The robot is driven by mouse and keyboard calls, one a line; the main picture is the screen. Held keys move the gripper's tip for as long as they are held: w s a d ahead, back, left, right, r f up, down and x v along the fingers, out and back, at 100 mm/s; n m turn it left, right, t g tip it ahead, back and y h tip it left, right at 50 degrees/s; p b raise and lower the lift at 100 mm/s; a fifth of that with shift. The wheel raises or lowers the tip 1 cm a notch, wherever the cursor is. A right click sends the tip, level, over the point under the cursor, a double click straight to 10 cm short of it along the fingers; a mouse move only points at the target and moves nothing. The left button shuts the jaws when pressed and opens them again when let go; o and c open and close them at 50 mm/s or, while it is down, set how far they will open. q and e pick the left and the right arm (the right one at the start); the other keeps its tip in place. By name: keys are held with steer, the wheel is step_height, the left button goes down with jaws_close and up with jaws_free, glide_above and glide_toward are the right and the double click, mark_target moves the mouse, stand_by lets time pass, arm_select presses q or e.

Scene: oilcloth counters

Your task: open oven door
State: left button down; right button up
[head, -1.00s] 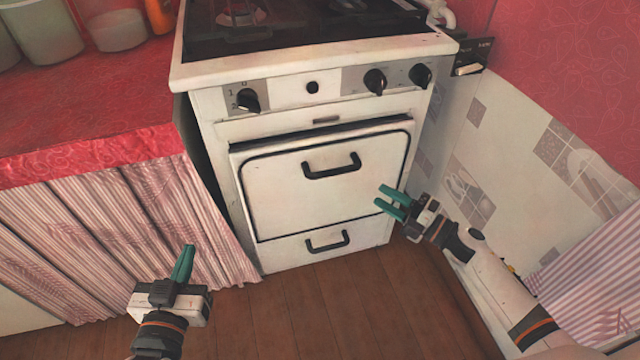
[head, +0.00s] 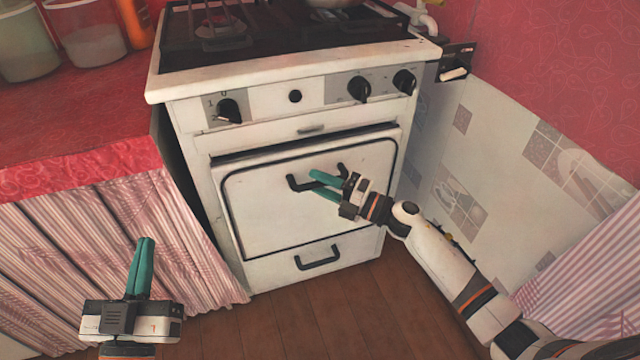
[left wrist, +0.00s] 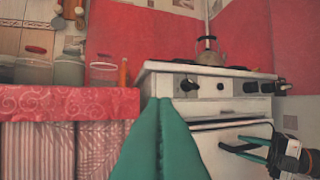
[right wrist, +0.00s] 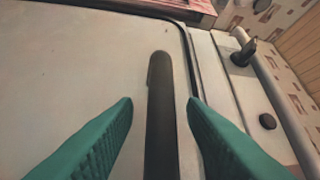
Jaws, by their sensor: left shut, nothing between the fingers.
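The white oven door (head: 265,215) has a black outline and a black bar handle (head: 297,185) near its top. A dark gap shows along the door's top edge. My right gripper (head: 316,183) is open in front of the handle. In the right wrist view the handle (right wrist: 160,75) runs between the two green fingers, with space on both sides. Whether it is deep between them is hard to tell. My left gripper (head: 146,240) is shut and empty, in front of the striped curtain, left of the oven. Its closed fingers fill the lower middle of the left wrist view (left wrist: 162,100).
Knobs (head: 359,88) line the stove front above the door. A lower drawer (head: 270,268) with its own handle sits below. A red-covered counter (head: 70,120) with jars stands left, and a tiled wall (head: 500,150) right. Brown floor (head: 330,315) lies open in front.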

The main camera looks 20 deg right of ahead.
steer(key=shift+w+a, duration=0.15)
steer(key=shift+a, duration=0.05)
jaws_close()
stand_by(0.3)
